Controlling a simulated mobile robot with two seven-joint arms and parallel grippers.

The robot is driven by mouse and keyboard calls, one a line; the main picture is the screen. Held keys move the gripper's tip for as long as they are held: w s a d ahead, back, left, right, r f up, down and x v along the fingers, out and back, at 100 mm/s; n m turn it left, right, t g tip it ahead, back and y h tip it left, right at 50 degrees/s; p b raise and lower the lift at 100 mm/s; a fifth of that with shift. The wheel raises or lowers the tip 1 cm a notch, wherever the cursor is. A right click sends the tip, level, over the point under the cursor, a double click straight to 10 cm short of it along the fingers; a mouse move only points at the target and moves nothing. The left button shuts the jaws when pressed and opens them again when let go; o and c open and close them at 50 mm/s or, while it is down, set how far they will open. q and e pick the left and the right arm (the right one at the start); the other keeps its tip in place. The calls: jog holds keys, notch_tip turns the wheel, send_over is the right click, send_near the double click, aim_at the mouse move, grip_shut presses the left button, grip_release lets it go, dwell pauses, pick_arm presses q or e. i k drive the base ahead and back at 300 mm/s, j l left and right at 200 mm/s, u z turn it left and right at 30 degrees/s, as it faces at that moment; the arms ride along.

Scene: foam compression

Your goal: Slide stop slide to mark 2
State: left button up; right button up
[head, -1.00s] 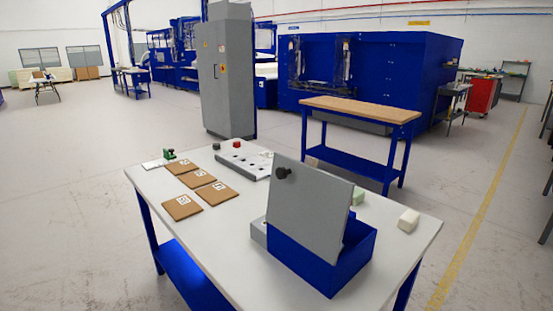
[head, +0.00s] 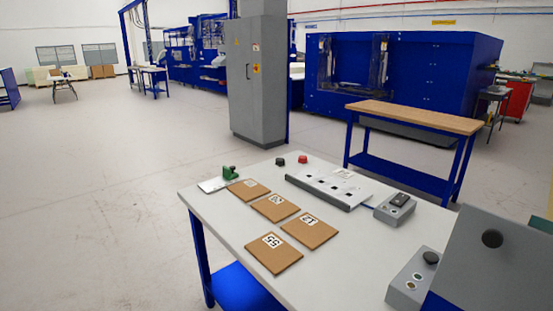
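A small green block-like part (head: 230,173) sits at the far left corner of the white table (head: 232,225), on or against a light flat plate (head: 211,185). It may be the stop slide; the view is too small to tell. I cannot make out any mark or number 2 on it. Neither of my grippers is in view.
Several brown numbered boards (head: 274,254) lie near the table's left side. A grey panel with dark holes (head: 330,188), black and red knobs (head: 303,159), and grey control boxes (head: 394,209) stand further right. A grey lid (head: 497,262) blocks the lower right.

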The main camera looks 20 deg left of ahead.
aim_at(229, 174)
jog(key=i+j+z, duration=0.1)
jog(key=j, duration=0.4)
jog(key=i+j+z, duration=0.1)
jog(key=j, duration=0.4)
jog(key=i+j+z, duration=0.1)
jog(key=j, duration=0.4)
jog(key=i+j+z, duration=0.1)
jog(key=j, duration=0.45)
jog(key=i, duration=0.05)
